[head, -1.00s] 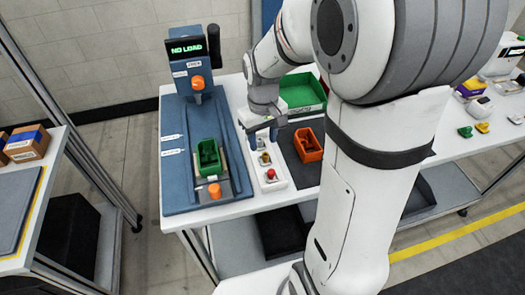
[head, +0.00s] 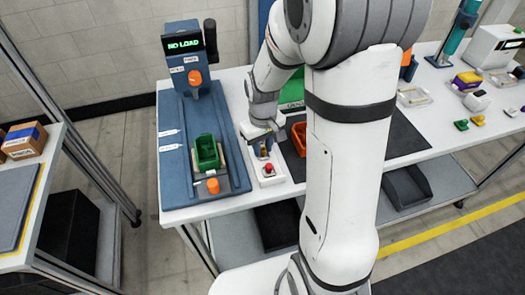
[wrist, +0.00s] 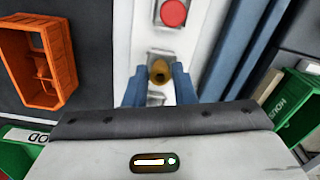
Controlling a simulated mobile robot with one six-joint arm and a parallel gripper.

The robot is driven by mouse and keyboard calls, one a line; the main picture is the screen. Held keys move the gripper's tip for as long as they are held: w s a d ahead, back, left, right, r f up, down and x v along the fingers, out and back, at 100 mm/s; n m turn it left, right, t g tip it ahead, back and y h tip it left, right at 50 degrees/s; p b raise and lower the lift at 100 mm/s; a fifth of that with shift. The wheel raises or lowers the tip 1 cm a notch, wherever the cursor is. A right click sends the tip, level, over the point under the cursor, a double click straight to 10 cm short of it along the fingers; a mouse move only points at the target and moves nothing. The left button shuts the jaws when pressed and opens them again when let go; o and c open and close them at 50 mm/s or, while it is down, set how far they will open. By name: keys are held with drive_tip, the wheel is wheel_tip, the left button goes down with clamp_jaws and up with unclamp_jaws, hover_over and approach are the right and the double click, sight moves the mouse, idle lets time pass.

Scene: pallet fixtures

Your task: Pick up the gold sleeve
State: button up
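The gold sleeve (wrist: 160,71) is a small, dull gold cylinder standing on a narrow white strip fixture (wrist: 182,45). In the wrist view it shows just ahead of and between my gripper's blue fingertips (wrist: 160,90). My gripper is open, with a finger on each side and a visible gap to the sleeve. In the head view, my gripper (head: 262,140) is low over the strip, and the sleeve (head: 264,153) is small and partly hidden by it.
A red button (head: 268,169) sits on the same strip. To the left is a blue station (head: 176,165) with a green holder (head: 207,153) and a NO LOAD display (head: 184,44). An orange bin (wrist: 38,62) stands close by on a dark mat, with a green bin (head: 291,90) behind.

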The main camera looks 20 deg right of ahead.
clamp_jaws()
